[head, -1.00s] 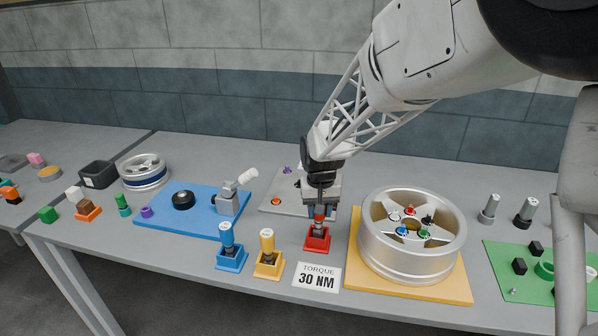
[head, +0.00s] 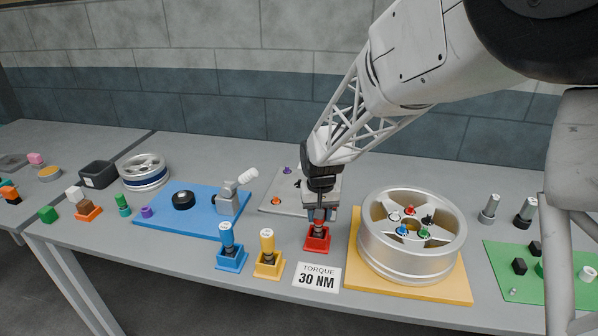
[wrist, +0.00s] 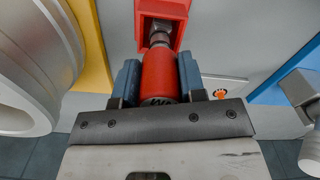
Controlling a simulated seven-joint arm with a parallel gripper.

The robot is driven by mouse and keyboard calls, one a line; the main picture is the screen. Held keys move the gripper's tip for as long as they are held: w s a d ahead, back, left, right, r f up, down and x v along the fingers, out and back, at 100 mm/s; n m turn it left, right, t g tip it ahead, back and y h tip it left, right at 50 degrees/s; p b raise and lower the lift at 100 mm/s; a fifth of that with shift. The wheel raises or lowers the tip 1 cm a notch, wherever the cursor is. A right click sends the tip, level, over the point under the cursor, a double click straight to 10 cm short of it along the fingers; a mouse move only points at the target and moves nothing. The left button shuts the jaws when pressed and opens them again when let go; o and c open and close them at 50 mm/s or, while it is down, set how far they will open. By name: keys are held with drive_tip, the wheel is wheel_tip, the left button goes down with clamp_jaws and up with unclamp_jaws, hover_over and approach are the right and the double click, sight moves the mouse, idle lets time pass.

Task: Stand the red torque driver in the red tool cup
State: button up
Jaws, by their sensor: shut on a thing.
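The red torque driver (wrist: 161,76) is upright between the two blue finger pads of my gripper (wrist: 158,82), which is shut on its red handle. The red tool cup (head: 317,240) stands on the table directly below my gripper in the head view. In the wrist view the driver's metal shank reaches into the opening of the red cup (wrist: 179,8). The shank's tip is hidden, so I cannot tell how deep it sits. In the head view my gripper (head: 319,212) covers most of the driver.
A blue cup (head: 231,262) and a yellow cup (head: 268,268), each with a driver, stand to the left. A torque sign (head: 316,278) lies in front. A silver wheel (head: 411,240) on a yellow board stands close on the right. A grey board (head: 272,203) lies behind.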

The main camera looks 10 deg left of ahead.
drive_tip(key=shift+f, duration=0.35)
drive_tip(key=o, duration=1.2)
drive_tip(key=shift+o, duration=0.2)
drive_tip(key=shift+r, duration=0.1)
drive_tip(key=shift+r, duration=3.8)
